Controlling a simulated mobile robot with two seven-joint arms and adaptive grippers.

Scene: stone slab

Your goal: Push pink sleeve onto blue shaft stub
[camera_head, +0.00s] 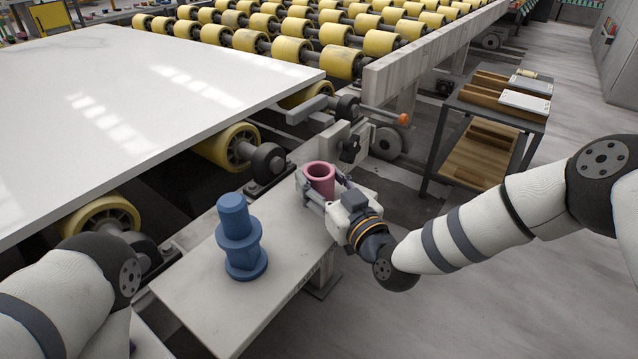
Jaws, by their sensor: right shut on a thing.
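The blue shaft stub (240,236) stands upright on a narrow grey bench (215,312), with a wider collar partway up and a round base. The pink sleeve (320,178) is a hollow upright tube with its open top showing. My right gripper (322,192) is shut on the sleeve near the far right end of the bench, to the right of and beyond the stub. The sleeve and the stub are apart. The sleeve's lower part is hidden by the gripper, so I cannot tell whether it touches the bench. My left arm shows at the lower left, but its gripper is out of view.
A large white stone slab (130,110) lies on yellow rollers (292,50) at the left and back. A side table (490,118) with wooden trays stands at the right. A lever with an orange knob (403,119) juts out beyond the bench. The bench's front part is clear.

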